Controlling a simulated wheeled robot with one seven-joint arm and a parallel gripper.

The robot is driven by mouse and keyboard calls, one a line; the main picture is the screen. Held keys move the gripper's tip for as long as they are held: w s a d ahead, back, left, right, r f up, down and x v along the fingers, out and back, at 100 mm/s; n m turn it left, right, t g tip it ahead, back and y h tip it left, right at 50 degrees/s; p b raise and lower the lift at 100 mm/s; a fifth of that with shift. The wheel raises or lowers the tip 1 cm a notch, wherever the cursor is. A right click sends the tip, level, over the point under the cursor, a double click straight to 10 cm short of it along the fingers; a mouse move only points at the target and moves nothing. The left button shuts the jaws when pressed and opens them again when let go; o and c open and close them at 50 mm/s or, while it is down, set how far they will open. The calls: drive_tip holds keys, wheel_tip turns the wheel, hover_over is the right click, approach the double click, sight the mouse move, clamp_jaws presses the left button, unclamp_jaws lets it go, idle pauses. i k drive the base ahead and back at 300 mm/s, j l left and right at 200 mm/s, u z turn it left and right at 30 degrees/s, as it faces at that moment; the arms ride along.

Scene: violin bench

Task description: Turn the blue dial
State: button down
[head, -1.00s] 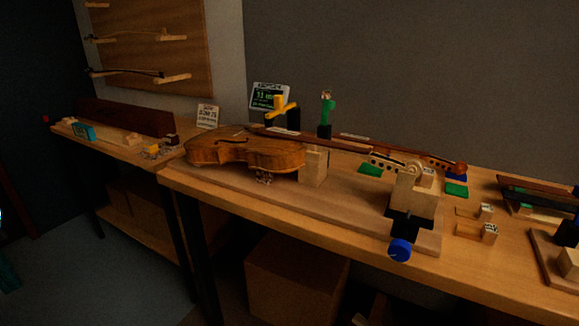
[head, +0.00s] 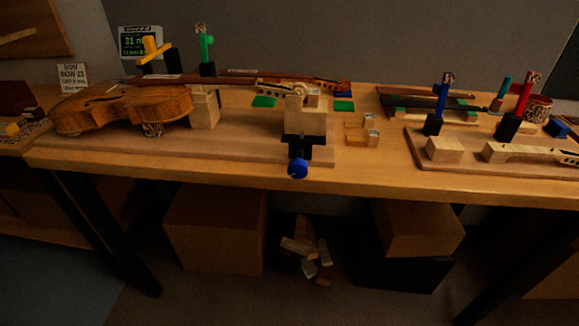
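The blue dial (head: 298,169) is a round knob at the front edge of the bench, below a black bracket (head: 298,146) on a pale wooden block (head: 305,118). The violin (head: 125,106) lies on a wooden base at the left, with its neck running right to the pegbox (head: 320,86) above that block. The dial is unobstructed in the head view. My gripper is not in view.
On the bench (head: 230,174) are a yellow-handled tool (head: 155,50), a green-handled tool (head: 204,42), a blue-handled tool (head: 443,92) and a red-handled tool (head: 524,92). Cardboard boxes (head: 215,228) stand beneath. Floor in front looks clear.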

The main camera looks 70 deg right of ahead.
sight(298, 168)
drive_tip(key=k+l+u, duration=0.1)
drive_tip(key=k+u, duration=0.2)
drive_tip(key=k, duration=0.75)
drive_tip(key=k+j+u, duration=0.15)
drive_tip(key=k+u, duration=0.15)
drive_tip(key=k, duration=0.75)
